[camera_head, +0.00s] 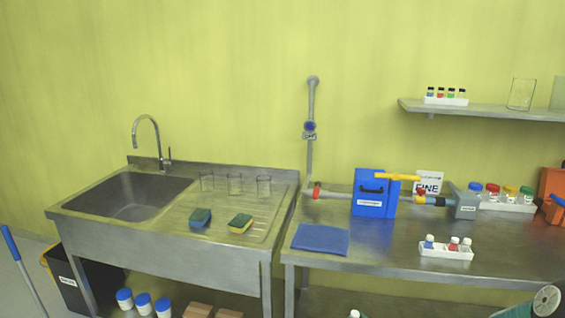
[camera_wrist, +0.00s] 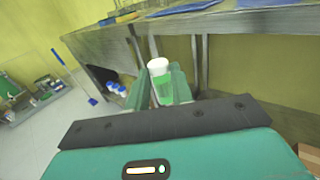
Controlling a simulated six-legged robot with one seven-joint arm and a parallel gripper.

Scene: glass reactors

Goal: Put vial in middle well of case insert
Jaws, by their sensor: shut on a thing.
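My gripper (camera_wrist: 161,88) is shut on a vial (camera_wrist: 159,72) with a white cap and a green band, held between its two green fingers. In the wrist view the vial looks upright, in front of the bench front and legs. In the head view a small white-topped thing (camera_head: 354,314) shows at the bottom edge; I cannot tell if it is this vial.
On the steel bench (camera_head: 400,262) are a blue cloth (camera_head: 320,239), a blue box (camera_head: 374,196) on a pipe, and a white tray (camera_head: 508,206) of jars. A sink (camera_head: 140,192) stands left. A shelf (camera_head: 485,110) holds small vials. Bench room between cloth and holder is clear.

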